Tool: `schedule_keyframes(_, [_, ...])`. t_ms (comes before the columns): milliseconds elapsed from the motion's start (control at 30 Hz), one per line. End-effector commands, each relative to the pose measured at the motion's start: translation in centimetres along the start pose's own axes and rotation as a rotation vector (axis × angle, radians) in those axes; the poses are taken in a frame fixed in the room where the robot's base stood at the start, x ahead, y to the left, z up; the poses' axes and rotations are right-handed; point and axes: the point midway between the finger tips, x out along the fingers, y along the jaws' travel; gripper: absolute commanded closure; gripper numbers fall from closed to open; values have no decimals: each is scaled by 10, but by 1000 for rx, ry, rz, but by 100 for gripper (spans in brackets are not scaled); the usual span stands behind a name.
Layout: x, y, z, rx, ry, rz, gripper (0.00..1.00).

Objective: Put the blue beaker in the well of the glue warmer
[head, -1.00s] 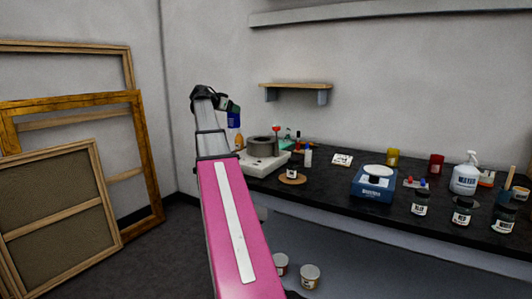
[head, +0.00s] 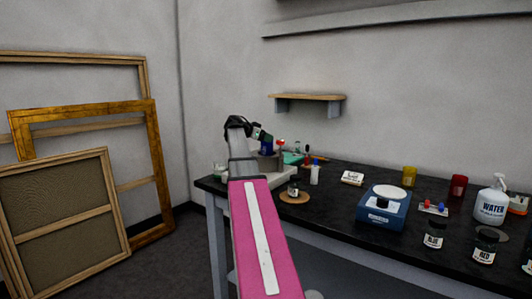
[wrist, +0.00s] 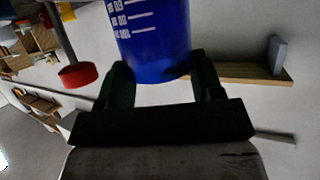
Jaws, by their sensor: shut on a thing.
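My gripper (head: 259,135) is shut on the blue beaker (head: 266,148), which shows small in the head view above or at the glue warmer. In the wrist view the beaker (wrist: 155,40) is large and deep blue with white measuring marks, between my two dark green fingers (wrist: 157,84). The glue warmer (head: 268,163) is a grey round pot on a pale base at the left end of the bench. My arm covers much of it. I cannot tell whether the beaker's bottom is above the well or inside it.
On the black bench (head: 335,207), a dark jar on a round cork mat (head: 294,197), a white-bodied bottle (head: 314,174) and a red-topped thing (head: 281,143) are near the warmer. A blue scale (head: 381,208) and several jars stand further right. A wall shelf (head: 307,97) is above.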

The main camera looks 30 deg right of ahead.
Motion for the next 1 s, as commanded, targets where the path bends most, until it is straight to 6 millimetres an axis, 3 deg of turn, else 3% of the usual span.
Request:
schedule_keyframes(500, [22, 0, 50, -1, 1, 0, 77])
schedule_keyframes(867, [23, 0, 53, 0, 1, 0, 77])
schedule_keyframes(900, [23, 0, 53, 0, 0, 0, 29])
schedule_keyframes(1000, [23, 0, 53, 0, 0, 0, 29])
